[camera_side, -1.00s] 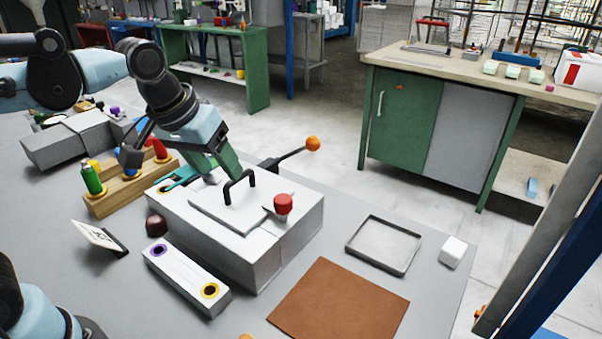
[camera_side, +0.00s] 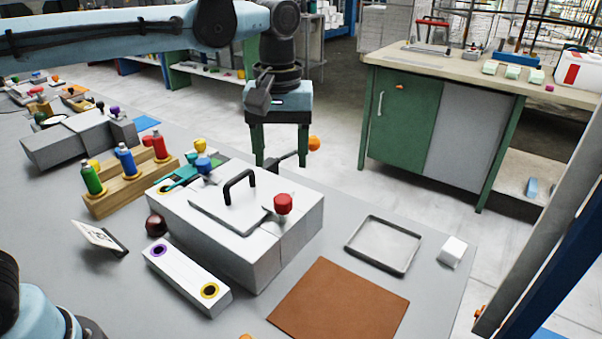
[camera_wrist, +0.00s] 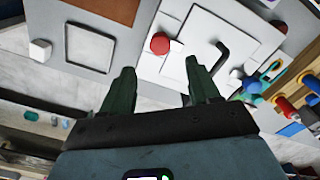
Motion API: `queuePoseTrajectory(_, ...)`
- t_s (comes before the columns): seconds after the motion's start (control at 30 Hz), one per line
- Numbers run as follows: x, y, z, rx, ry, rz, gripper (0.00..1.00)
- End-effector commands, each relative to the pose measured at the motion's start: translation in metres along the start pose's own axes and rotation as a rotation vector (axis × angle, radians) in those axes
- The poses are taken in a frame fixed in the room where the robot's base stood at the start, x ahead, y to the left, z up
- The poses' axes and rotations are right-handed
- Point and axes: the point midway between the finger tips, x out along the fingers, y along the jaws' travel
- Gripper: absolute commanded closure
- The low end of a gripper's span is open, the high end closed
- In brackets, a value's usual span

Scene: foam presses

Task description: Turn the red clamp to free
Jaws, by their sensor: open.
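The red clamp (camera_side: 283,204) is a round red knob on the right part of the top of the grey press box (camera_side: 215,262). It also shows in the wrist view (camera_wrist: 160,43), ahead of my fingers and apart from them. My gripper (camera_side: 279,163) is open and empty, pointing down behind the press in the side view. In the wrist view my two green fingers (camera_wrist: 158,82) are spread wide with nothing between them. A black handle (camera_side: 239,184) stands on the lid, left of the red clamp.
Blue and yellow knobs (camera_side: 202,163) stand at the press's back left, beside a wooden rack (camera_side: 128,192) of coloured bottles. A lever with an orange ball (camera_side: 314,143) sticks out behind. A metal tray (camera_side: 352,243), white cube (camera_side: 453,251) and brown mat (camera_side: 340,300) lie to the right.

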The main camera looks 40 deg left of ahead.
Motion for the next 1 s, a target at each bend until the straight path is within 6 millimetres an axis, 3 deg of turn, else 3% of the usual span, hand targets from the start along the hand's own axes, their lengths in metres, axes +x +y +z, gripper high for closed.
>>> queuePoseTrajectory(0.5,0.079,0.000,0.000,0.001,0.001,0.001,0.39)
queuePoseTrajectory(0.7,0.091,0.000,0.000,0.001,0.001,0.001,0.39)
queuePoseTrajectory(1.0,0.093,0.000,0.000,0.001,0.001,0.001,0.39)
